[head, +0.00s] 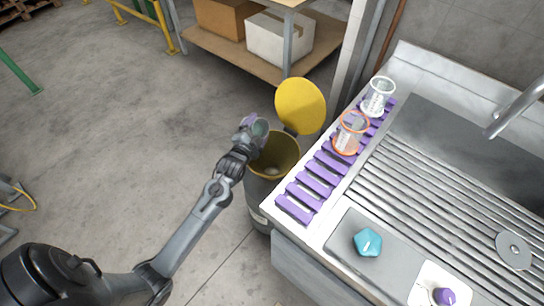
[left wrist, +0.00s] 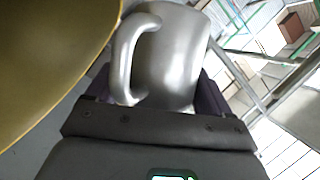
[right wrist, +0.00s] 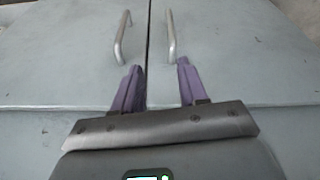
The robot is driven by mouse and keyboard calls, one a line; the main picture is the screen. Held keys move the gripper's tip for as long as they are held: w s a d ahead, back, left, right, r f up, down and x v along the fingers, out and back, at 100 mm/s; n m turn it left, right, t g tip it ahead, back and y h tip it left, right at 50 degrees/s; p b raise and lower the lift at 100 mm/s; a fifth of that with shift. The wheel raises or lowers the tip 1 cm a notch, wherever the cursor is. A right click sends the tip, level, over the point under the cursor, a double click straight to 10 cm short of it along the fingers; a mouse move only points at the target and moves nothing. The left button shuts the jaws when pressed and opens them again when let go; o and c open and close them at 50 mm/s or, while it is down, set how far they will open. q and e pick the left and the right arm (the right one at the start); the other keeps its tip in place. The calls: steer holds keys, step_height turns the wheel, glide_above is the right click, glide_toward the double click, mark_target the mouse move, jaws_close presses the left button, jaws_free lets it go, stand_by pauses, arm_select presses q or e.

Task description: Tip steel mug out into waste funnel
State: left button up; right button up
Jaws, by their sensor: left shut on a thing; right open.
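The steel mug (head: 259,128) is held in my left gripper (head: 243,139), over the left rim of the waste funnel (head: 275,157). In the left wrist view the mug (left wrist: 172,62) is shiny silver, with its handle to the left, between the dark jaws. The mug looks tilted; its contents cannot be made out. The funnel has a yellowish inside and a grey drum-like body, and its round yellow lid (head: 301,106) stands open behind it. My right gripper (right wrist: 158,75) is open and empty in the right wrist view, facing grey cabinet doors.
The sink counter stands right of the funnel. A purple slatted rack (head: 309,190) on it carries an orange-rimmed beaker (head: 350,133) and a clear beaker (head: 378,97). A teal knob-like item (head: 367,242) lies in front. A shelf with boxes (head: 278,38) is behind.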

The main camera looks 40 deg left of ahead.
mark_target(268, 127)
arm_select(q)
steer(key=shift+d+f+m+b, duration=0.1)
steer(key=shift+f+m+b, duration=0.25)
steer(key=shift+b, duration=0.45)
steer(key=shift+d+r+m+t+y+b, duration=0.25)
steer(key=shift+m+t+b, duration=0.4)
steer(key=shift+b, duration=1.15)
steer(key=shift+d+f+m+b, duration=0.2)
steer(key=shift+f+m+b, duration=0.1)
steer(key=shift+b, duration=0.1)
steer(key=shift+d+r, duration=0.15)
steer(key=shift+r, duration=0.05)
steer(key=shift+s+d+f+m+y+b, duration=0.1)
steer(key=shift+d+f+m+y+b, duration=0.4)
steer(key=shift+b, duration=0.9)
steer(key=shift+d+r, duration=0.15)
steer(key=shift+r, duration=0.05)
steer(key=shift+d+m+t+h+p, duration=0.25)
steer(key=shift+m+t+p, duration=0.2)
steer(key=shift+m+p, duration=0.35)
steer(key=shift+r, duration=0.2)
